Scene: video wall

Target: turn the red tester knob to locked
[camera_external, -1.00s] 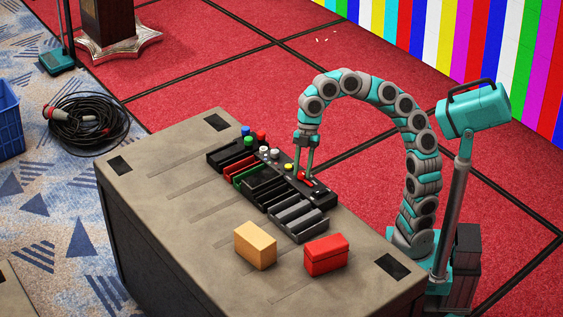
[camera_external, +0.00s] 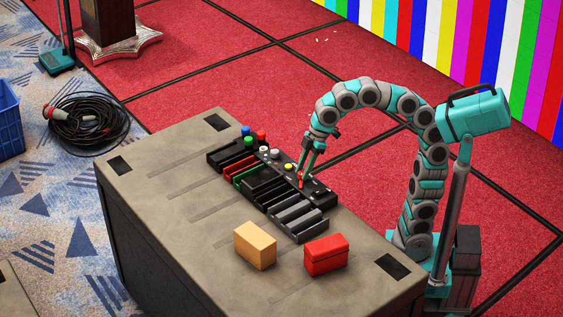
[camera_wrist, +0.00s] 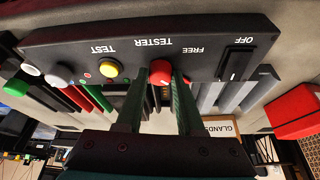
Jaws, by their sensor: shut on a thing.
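The red tester knob (camera_wrist: 160,72) is a small round knob on a black sloped control panel (camera_wrist: 208,60), below the upside-down words TESTER and FREE. It also shows in the external view (camera_external: 301,179). My gripper (camera_wrist: 158,84) is shut on the knob, with one green finger on each side. In the external view my gripper (camera_external: 303,172) reaches down to the panel at a tilt. The fingers hide part of the knob and the panel near it. No locked label is readable, and I cannot tell the knob's exact angle.
A yellow button (camera_wrist: 110,68) marked TEST sits beside the knob, and a black OFF switch (camera_wrist: 237,62) on its other side. Black, red and green trays (camera_external: 236,168) line the table (camera_external: 170,190). A tan box (camera_external: 255,247) and a red box (camera_external: 327,256) stand nearer the front.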

